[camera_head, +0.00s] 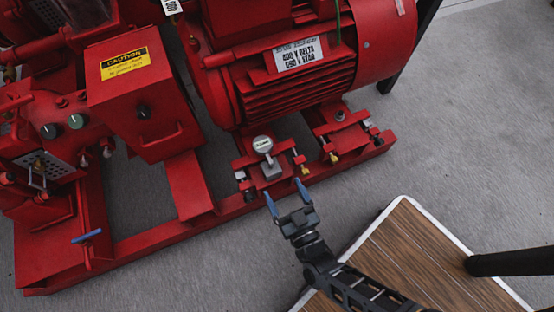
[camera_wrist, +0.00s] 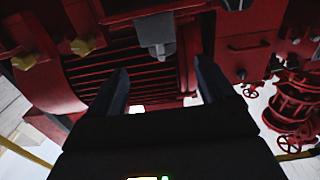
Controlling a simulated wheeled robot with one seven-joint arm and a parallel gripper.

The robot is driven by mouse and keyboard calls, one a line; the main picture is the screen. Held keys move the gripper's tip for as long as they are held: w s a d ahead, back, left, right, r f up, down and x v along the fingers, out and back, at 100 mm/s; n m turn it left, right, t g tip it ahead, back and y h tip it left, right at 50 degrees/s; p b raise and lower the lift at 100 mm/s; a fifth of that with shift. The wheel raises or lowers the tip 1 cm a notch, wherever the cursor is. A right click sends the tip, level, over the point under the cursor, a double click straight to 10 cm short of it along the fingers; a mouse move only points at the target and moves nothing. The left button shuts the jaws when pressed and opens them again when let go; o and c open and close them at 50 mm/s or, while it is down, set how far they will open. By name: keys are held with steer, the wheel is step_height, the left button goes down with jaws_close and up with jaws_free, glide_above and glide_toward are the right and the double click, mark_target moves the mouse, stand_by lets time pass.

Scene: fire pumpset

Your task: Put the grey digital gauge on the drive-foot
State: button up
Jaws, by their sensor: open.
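The grey digital gauge (camera_head: 263,145) has a round pale face and stands at the red motor's near foot in the head view. A grey block (camera_head: 271,170) sits just below the face, on or against the red drive-foot (camera_head: 248,160); the exact contact is unclear. My gripper (camera_head: 287,197) is open and empty, in front of the foot and apart from the gauge, its blue fingertips pointing toward the motor. In the wrist view my open gripper (camera_wrist: 164,80) has nothing between its fingers. A grey block-like part (camera_wrist: 156,33) shows beyond them; the gauge's face is not clear there.
The red motor (camera_head: 295,90) rises behind the foot. Another red foot with bolts (camera_head: 340,125) is to the right. The red base rail (camera_head: 330,170) runs along the front. A wooden-topped table (camera_head: 420,255) is at lower right. Grey floor (camera_head: 480,130) is clear at right.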

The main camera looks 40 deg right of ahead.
steer(key=shift+v, duration=1.4)
steer(key=s+a+r+y, duration=0.1)
steer(key=s+r+y, duration=0.2)
steer(key=s+r, duration=0.75)
steer(key=s+d+r+n+g+y, duration=0.1)
steer(key=s+d+r, duration=0.1)
steer(key=r, duration=0.9)
steer(key=s+d+r+n+g+y, duration=0.1)
steer(key=s+d+r+n, duration=0.1)
steer(key=r, duration=0.9)
steer(key=shift+s+d+n+y, duration=0.15)
steer(key=shift+d+n+y, duration=0.15)
steer(key=shift+d, duration=0.05)
